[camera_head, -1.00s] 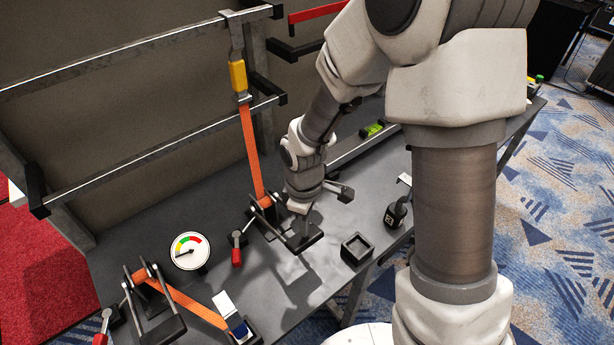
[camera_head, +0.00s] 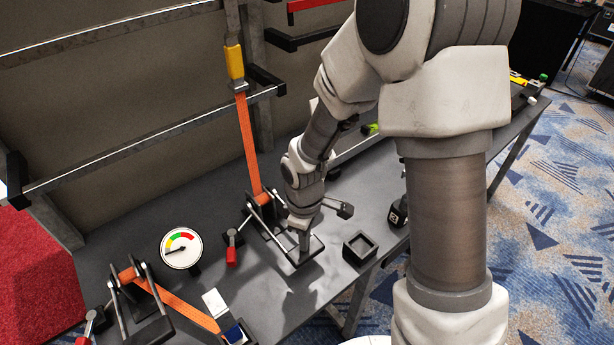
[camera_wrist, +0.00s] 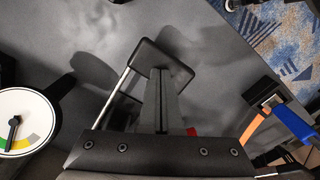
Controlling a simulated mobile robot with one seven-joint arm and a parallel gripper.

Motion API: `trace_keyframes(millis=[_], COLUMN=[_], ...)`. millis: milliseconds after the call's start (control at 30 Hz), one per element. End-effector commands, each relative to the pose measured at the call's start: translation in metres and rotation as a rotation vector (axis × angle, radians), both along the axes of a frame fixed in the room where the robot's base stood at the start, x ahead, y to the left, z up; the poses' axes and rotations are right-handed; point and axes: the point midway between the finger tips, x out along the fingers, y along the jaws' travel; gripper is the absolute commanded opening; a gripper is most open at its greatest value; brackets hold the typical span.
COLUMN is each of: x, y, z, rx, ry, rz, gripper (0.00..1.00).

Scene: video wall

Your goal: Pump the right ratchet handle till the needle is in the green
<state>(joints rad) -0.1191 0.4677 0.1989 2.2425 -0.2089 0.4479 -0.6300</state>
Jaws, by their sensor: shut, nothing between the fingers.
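The right ratchet (camera_head: 262,198) sits on the dark bench with an orange strap (camera_head: 248,145) running up from it to the rail. Its handle (camera_head: 293,256) lies low, tilted toward the front edge. In the wrist view, the handle's black grip bar (camera_wrist: 148,52) and one metal rod show. My gripper (camera_head: 304,246) is shut, its fingertips at the grip bar; whether they touch it I cannot tell. The wrist view shows the fingers (camera_wrist: 161,95) together over the bar. The round gauge (camera_head: 181,248) stands left of the ratchet; its needle points left, at the low side, outside the green.
A left ratchet (camera_head: 136,285) with its own orange strap stands at the front left. A small red-handled lever (camera_head: 231,254) is between gauge and right ratchet. An open black box (camera_head: 358,249) is right of the handle. Metal rails (camera_head: 150,155) cross behind.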

Motion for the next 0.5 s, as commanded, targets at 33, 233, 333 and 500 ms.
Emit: trace_keyframes(millis=[33, 233, 333, 500], x=[0.000, 0.000, 0.000, 0.000], y=[0.002, 0.002, 0.002, 0.002], z=[-0.009, -0.025, -0.028, -0.017], rx=[0.004, 0.004, 0.003, 0.002], ry=[-0.002, -0.002, -0.001, 0.000], rz=[0.003, 0.004, 0.004, 0.003], gripper=[0.00, 0.00, 0.00, 0.00])
